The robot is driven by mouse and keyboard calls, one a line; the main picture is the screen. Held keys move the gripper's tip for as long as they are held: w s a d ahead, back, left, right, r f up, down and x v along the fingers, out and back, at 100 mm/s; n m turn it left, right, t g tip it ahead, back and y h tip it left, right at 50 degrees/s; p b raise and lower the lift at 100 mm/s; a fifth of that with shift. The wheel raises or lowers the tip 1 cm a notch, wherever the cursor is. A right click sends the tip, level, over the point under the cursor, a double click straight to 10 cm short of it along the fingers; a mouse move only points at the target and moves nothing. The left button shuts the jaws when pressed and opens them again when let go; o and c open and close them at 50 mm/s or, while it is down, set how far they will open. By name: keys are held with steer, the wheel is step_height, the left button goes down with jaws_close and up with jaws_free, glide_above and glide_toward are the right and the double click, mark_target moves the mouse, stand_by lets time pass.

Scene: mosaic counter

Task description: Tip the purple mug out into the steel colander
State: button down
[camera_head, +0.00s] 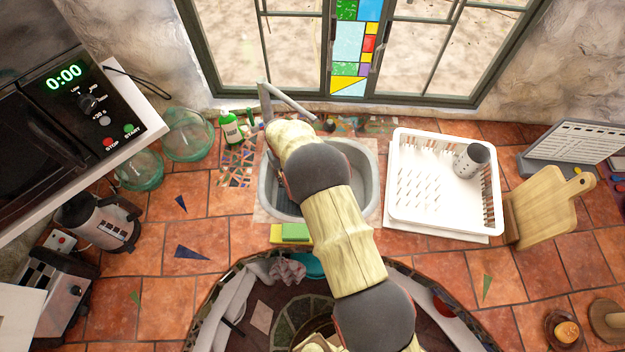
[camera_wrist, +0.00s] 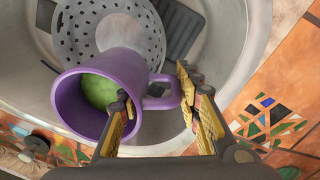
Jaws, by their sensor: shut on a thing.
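The purple mug (camera_wrist: 152,62) shows in the wrist view, tilted on its side, with its mouth toward the lower left. A round green thing (camera_wrist: 98,90) sits inside it. My gripper (camera_wrist: 160,110) is shut on the mug at its handle side, with one finger on either side of the handle. In the head view my arm covers the gripper, mug and colander.
The steel sink (camera_head: 372,165) surrounds this spot, with a faucet (camera_head: 290,100) behind it. A white dish rack (camera_head: 395,190) holding a grey cup (camera_head: 470,160) stands to the right. A green bottle (camera_head: 231,128) and glass jars (camera_head: 188,135) are to the left.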

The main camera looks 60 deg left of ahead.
steer(key=w+a+r+m, duration=0.1)
steer(key=a+r+m, duration=0.3)
steer(key=m, duration=0.5)
steer(key=shift+w+a+r+m, duration=0.25)
steer(key=shift+w+a+m, duration=0.1)
steer(key=shift+a, duration=0.4)
steer(key=r+g+y, duration=0.1)
steer(key=y, duration=0.1)
steer(key=r+g+y+b, duration=0.1)
steer(key=r+g+y, duration=0.1)
steer(key=r+g+y+b, duration=0.1)
steer(key=y, duration=0.1)
steer(key=shift+s+a+r+g, duration=0.25)
steer(key=shift+a+r+g, duration=0.05)
steer(key=shift+a+r, duration=0.05)
